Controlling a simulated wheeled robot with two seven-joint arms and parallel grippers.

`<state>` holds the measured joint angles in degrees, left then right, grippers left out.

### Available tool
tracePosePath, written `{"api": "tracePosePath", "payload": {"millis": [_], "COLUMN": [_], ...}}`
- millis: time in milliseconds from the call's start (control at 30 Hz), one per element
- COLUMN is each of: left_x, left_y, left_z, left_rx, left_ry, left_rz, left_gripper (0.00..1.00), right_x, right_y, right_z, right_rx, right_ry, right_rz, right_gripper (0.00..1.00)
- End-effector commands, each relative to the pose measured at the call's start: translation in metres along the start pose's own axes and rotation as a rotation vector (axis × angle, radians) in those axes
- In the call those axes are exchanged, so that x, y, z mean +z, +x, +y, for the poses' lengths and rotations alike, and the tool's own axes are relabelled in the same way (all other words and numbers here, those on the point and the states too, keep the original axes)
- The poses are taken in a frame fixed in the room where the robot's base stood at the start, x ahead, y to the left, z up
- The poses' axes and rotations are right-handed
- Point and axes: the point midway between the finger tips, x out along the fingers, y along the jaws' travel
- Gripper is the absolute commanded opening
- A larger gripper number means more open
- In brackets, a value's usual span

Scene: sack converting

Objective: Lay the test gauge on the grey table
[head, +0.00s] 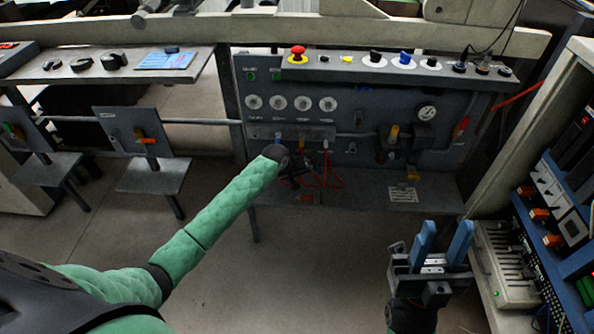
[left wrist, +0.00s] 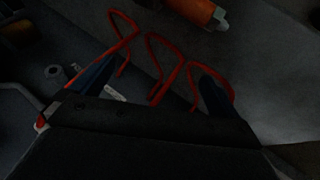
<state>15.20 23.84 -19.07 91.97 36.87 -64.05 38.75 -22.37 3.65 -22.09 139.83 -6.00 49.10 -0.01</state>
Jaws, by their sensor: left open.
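I cannot pick out the test gauge for certain. A round white-dial gauge (head: 427,113) is mounted at the right of the grey control panel; I cannot tell if it is the one named. My left gripper (head: 304,172) is in front of the panel's lower middle, low over the grey shelf (head: 352,190). In the left wrist view its dark blue fingers (left wrist: 155,82) are apart, with thin red loops (left wrist: 160,65) around and between them; I see no gauge held. My right gripper (head: 442,243) has its blue fingers up and apart, empty, at the lower right.
An orange cylindrical part (left wrist: 193,10) lies beyond the left fingers. A grey table (head: 110,62) at upper left carries dark round parts and a blue sheet (head: 166,61). A rack (head: 555,215) stands close to the right gripper. The floor (head: 310,270) between the arms is clear.

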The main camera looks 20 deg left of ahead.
Motion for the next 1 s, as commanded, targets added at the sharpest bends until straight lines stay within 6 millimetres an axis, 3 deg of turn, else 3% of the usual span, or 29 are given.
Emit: {"api": "tracePosePath", "payload": {"millis": [300,533,700,1000], "left_x": [0.0,0.0,0.0,0.0], "left_y": [-0.03,-0.048,-0.055,-0.059], "left_z": [0.0,0.0,0.0,0.0], "left_rx": [0.0,-0.001,-0.001,0.0], "left_ry": [0.0,0.0,-0.001,-0.001], "left_rz": [0.0,0.0,0.0,0.0], "left_gripper": [1.0,1.0,1.0,1.0], "right_x": [0.054,0.086,0.099,0.105], "right_y": [-0.032,-0.058,-0.071,-0.077], "right_z": [0.001,0.001,0.001,0.001], "right_rx": [0.016,0.026,0.03,0.032], "right_ry": [0.014,0.023,0.028,0.03], "right_rz": [-0.232,-0.377,-0.44,-0.468], "right_gripper": [0.36,0.36,0.36,0.36]}}
